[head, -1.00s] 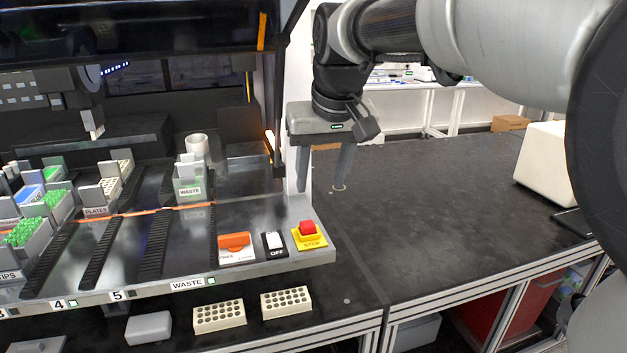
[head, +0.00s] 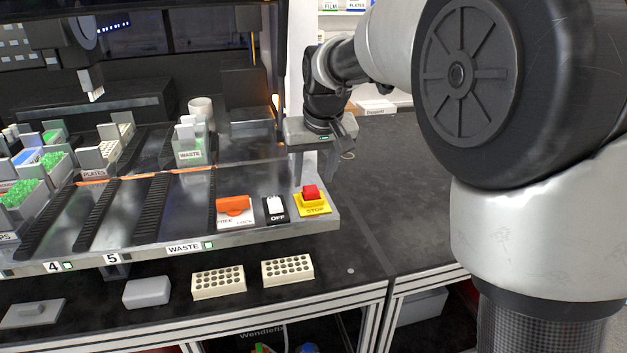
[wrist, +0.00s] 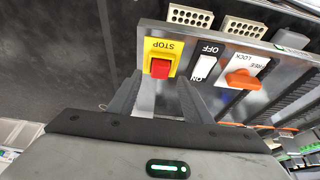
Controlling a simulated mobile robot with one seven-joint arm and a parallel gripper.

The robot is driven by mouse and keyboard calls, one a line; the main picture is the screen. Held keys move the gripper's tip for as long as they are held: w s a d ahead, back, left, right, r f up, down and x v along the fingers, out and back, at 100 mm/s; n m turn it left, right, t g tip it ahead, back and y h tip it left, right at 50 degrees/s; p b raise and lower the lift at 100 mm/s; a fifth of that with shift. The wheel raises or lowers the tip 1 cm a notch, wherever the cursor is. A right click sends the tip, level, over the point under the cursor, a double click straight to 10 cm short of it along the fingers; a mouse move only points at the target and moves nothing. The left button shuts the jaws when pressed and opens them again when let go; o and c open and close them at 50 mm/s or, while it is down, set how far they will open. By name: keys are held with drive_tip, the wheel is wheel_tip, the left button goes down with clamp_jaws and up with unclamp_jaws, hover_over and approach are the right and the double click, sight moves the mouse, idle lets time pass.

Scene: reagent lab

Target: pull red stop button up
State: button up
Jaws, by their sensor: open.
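The red stop button (head: 311,192) sits on a yellow plate marked STOP (head: 314,208) at the right front corner of the metal deck. In the wrist view the red button (wrist: 160,69) shows just beyond the fingertips, roughly between them. My gripper (head: 314,178) is open and empty, pointing down above and slightly behind the button in the head view. The two fingers (wrist: 158,92) stand apart in the wrist view. I cannot tell whether either finger touches the button or its plate.
Left of the button are a white ON/OFF switch (head: 275,206) and an orange FREE/LOCK knob (head: 233,205). A waste bin (head: 190,150) stands farther back. Two cream racks (head: 219,282) (head: 287,269) lie below the deck edge. The dark bench (head: 410,190) to the right is clear.

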sight(311, 188)
drive_tip(key=shift+x, duration=2.3)
drive_tip(key=shift+c, duration=0.2)
